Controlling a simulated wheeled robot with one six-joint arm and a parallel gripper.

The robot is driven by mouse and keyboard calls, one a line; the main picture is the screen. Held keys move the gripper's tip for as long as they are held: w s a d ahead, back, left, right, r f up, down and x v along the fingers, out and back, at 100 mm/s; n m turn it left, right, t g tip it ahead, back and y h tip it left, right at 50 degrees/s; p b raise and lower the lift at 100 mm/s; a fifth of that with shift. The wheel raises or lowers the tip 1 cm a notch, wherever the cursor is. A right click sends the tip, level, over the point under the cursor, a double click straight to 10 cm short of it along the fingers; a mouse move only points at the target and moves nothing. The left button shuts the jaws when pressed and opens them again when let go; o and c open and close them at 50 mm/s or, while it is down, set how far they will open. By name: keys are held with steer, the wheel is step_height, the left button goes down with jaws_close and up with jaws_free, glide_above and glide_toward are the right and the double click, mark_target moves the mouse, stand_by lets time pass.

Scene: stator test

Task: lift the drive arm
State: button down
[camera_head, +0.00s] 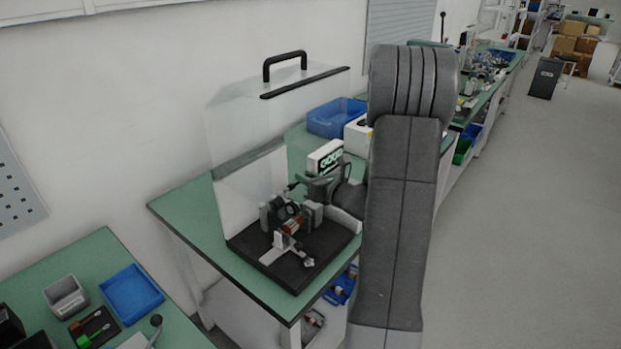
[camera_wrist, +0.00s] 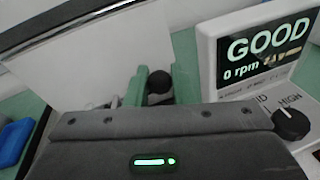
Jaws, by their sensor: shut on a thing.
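The test stand sits on a black base plate (camera_head: 267,262) on the green table in the head view, with a copper-coloured stator (camera_head: 293,227) in it. My gripper (camera_head: 298,186) reaches in from the right at the top of the stand. In the wrist view the gripper's green fingers (camera_wrist: 160,88) are shut on a round black knob (camera_wrist: 159,82), taken as the end of the drive arm. The rest of the drive arm is hidden by my gripper body, and I cannot tell its angle.
A display (camera_wrist: 262,48) reads GOOD and 0 rpm, with a dial (camera_wrist: 291,124) below it, close beside my gripper. A clear guard with a black handle (camera_head: 285,64) stands raised behind the stand. A blue bin (camera_head: 336,117) is farther back.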

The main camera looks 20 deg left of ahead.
steer(key=shift+w+a+r+b, duration=0.3)
steer(key=shift+a+r, duration=0.35)
steer(key=shift+a, duration=0.15)
steer(key=shift+w+a+r+b, duration=0.25)
steer(key=shift+a+r, duration=0.35)
steer(key=shift+a, duration=0.15)
steer(key=c, duration=1.3)
jaws_free()
steer(key=shift+a, duration=0.15)
steer(key=shift+f, duration=0.1)
steer(key=shift+s+d, duration=0.1)
steer(key=shift+d, duration=0.1)
steer(key=b+v, duration=0.1)
steer(key=v, duration=1.2)
steer(key=shift+s+d+b, duration=0.2)
steer(key=shift+d+b, duration=0.05)
steer(key=shift+b, duration=0.05)
